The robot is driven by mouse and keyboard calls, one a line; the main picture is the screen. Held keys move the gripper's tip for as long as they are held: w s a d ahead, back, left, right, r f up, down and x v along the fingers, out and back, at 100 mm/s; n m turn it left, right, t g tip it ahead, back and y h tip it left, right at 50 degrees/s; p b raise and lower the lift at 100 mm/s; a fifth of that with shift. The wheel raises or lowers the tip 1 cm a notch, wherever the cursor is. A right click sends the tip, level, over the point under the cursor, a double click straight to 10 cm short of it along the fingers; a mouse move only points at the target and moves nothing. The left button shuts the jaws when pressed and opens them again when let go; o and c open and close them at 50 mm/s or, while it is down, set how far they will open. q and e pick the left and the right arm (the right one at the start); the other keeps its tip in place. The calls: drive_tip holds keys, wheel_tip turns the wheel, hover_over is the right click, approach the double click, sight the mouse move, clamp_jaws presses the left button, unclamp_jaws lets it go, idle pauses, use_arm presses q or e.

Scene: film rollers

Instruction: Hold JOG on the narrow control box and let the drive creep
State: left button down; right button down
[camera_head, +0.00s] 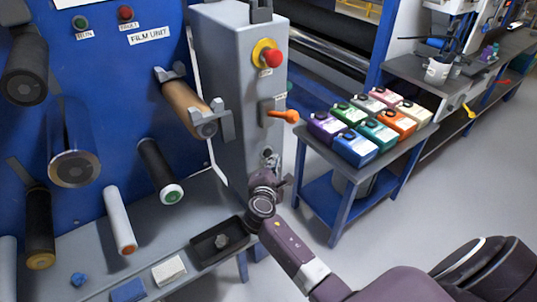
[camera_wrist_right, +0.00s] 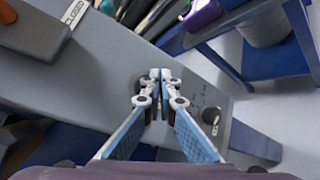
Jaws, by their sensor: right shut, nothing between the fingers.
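The narrow control box (camera_head: 235,75) is a tall grey cabinet beside the blue film unit. Its face carries a red mushroom button (camera_head: 270,57) on a yellow ring and an orange handle (camera_head: 283,116) below it. My right gripper (camera_head: 272,163) is at the lower part of this face, below the orange handle. In the right wrist view its fingers (camera_wrist_right: 160,76) are shut and empty, with the tips at the grey face. A dark round knob (camera_wrist_right: 210,115) with a small label is right of the fingers. The JOG control cannot be made out; the fingertips hide part of the face. My left gripper is not in view.
The blue film unit (camera_head: 105,75) has several rollers sticking out at left. A black tray (camera_head: 217,243) lies on the ledge below. A blue-framed table (camera_head: 325,166) with several coloured containers stands close to the right. Floor (camera_head: 400,220) is clear further right.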

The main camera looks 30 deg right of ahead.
drive_tip(key=shift+w, duration=0.1)
idle(0.3)
drive_tip(key=shift+w, duration=0.35)
drive_tip(key=shift+w+a+r+b, duration=0.1)
drive_tip(key=shift+w+b, duration=0.2)
drive_tip(key=shift+w, duration=0.15)
idle(2.9)
idle(0.6)
drive_tip(key=shift+s+p, duration=0.5)
drive_tip(key=shift+s, duration=0.4)
drive_tip(key=s, duration=0.1)
drive_tip(key=s+p, duration=0.1)
drive_tip(key=s, duration=0.1)
drive_tip(key=s+p, duration=0.1)
drive_tip(key=s, duration=0.1)
drive_tip(key=shift+d, duration=0.3)
